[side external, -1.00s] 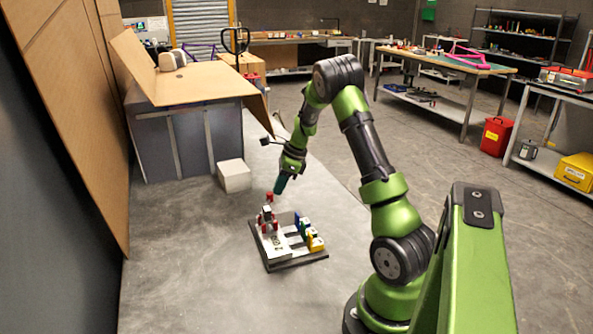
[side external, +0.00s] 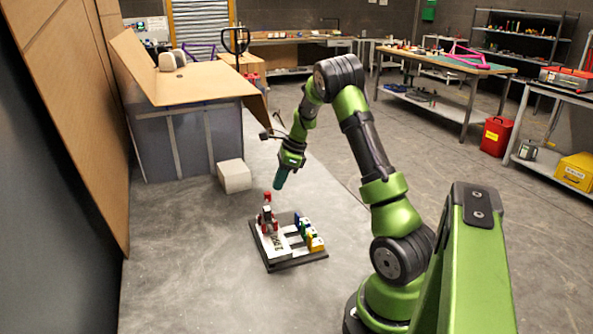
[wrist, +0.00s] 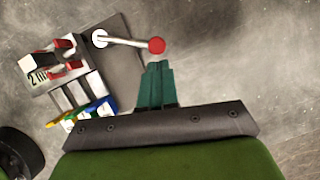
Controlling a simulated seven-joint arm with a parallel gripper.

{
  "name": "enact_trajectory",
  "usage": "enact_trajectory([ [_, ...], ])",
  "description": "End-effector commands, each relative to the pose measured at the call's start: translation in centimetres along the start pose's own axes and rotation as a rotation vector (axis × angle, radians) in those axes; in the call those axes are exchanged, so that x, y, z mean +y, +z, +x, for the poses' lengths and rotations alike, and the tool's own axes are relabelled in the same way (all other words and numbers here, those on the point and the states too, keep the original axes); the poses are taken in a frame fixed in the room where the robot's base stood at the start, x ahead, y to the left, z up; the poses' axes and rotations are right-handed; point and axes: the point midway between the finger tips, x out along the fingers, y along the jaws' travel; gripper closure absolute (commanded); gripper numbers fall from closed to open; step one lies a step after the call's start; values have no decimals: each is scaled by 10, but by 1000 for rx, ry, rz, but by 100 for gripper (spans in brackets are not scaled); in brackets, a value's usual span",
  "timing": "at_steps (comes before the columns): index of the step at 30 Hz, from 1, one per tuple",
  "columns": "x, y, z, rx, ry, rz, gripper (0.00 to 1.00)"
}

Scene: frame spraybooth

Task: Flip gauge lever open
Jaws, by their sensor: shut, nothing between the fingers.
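The gauge lever is a thin metal rod (wrist: 126,41) with a red ball knob (wrist: 156,46). In the wrist view it runs from a round white pivot (wrist: 100,38) on the fixture's dark base (wrist: 126,62) toward my fingertips. The red knob also shows in the side view (side external: 267,197), above the fixture's red and white parts. My gripper (wrist: 158,66) is shut and empty, its green fingers together. The fingertips are close beside the knob. I cannot tell whether they touch it. In the side view my gripper (side external: 279,183) is just above and right of the knob.
The fixture (side external: 272,265) also carries red clamps (wrist: 58,76) and blue, green and yellow blocks (wrist: 93,110). A pale block (side external: 234,176) lies on the floor behind it. The floor around the fixture is clear.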

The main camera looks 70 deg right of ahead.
Motion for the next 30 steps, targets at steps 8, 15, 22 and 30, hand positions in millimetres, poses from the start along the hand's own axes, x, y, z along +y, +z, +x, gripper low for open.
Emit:
enact_trajectory([
  [8, 0, 1, -57, -2, -7, -2, 100],
  [15, 1, 0, -82, -2, -5, 0, 100],
  [22, 1, 0, -84, -1, -4, 0, 100],
  [30, -1, -3, -83, 12, -12, -77, 100],
])
